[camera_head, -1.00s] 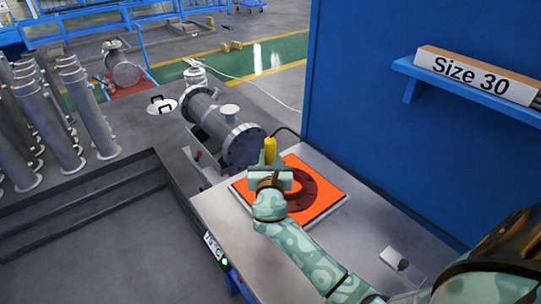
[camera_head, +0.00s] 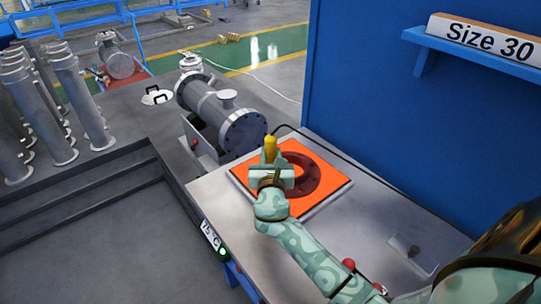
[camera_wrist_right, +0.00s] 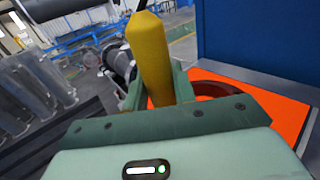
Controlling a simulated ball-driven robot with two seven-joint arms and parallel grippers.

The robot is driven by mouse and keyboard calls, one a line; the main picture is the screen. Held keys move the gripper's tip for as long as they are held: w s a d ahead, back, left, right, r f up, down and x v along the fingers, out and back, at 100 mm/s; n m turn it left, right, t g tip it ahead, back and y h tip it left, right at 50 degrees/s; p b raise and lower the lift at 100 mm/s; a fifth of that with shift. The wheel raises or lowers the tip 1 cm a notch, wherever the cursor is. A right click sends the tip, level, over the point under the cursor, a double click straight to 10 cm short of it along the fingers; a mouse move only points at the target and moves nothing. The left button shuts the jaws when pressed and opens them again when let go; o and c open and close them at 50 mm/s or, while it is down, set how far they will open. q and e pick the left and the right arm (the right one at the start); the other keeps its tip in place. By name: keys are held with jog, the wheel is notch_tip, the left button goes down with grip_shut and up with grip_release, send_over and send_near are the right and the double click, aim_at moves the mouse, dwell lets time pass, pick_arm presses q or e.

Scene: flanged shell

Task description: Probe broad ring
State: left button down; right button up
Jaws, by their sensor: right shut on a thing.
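A broad dark red ring (camera_head: 309,178) lies flat on an orange square mat (camera_head: 325,198) on the metal table. In the right wrist view a small part of the ring (camera_wrist_right: 215,88) shows behind my gripper. My right gripper (camera_head: 270,165) is shut on a yellow probe (camera_wrist_right: 150,55), which stands up between the fingers. My left gripper is not in view.
The table (camera_head: 350,245) has a temperature display (camera_head: 210,234) at its front edge and a small metal plate (camera_head: 413,253) on the right. A grey flanged shell (camera_head: 225,118) stands behind. A blue wall (camera_head: 380,110) carries a shelf with a "Size 30" sign (camera_head: 490,38).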

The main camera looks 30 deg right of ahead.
aim_at(271, 143)
jog(key=shift+f+b, duration=0.45)
jog(key=shift+f, duration=0.25)
dwell(0.3)
dwell(0.9)
notch_tip(271, 143, up, 7)
jog(key=p, duration=0.7)
jog(key=shift+r, duration=0.15)
dwell(1.3)
